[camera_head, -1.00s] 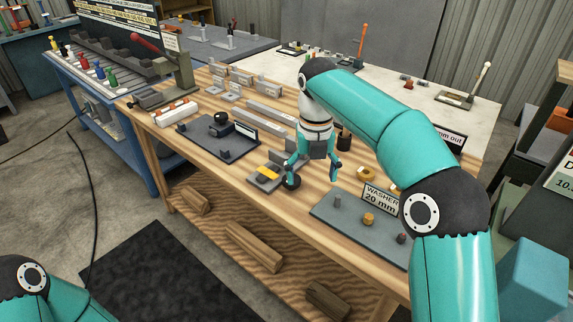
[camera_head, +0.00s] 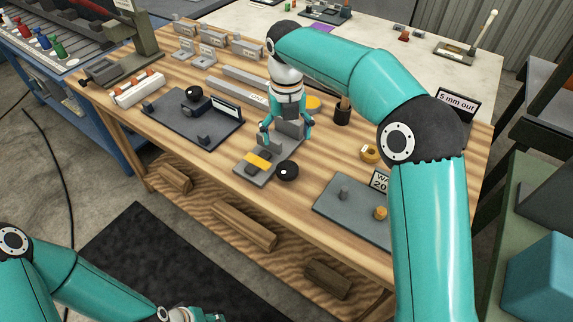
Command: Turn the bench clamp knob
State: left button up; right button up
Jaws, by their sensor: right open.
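The bench clamp (camera_head: 246,172) is a small grey fixture near the front edge of the wooden bench, with a yellow piece (camera_head: 257,161) in it. Its round black knob (camera_head: 287,171) with a pale dot sits at its right front. My right gripper (camera_head: 286,138) points down, fingers spread, above and just behind the knob, with a grey block of the clamp showing between the fingers. It holds nothing and looks apart from the knob.
A dark plate (camera_head: 172,125) with a black knob stands left of the clamp. A grey washer plate (camera_head: 345,210) with pegs lies to the right, partly behind my right arm. A black cup (camera_head: 342,112) stands behind. Bare bench lies between clamp and washer plate.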

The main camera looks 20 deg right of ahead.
aim_at(287, 168)
jog(key=f, duration=1.1)
jog(key=shift+s+f, duration=0.1)
jog(key=shift+s, duration=0.1)
jog(key=shift+c, duration=0.3)
jog(key=c, duration=1.1)
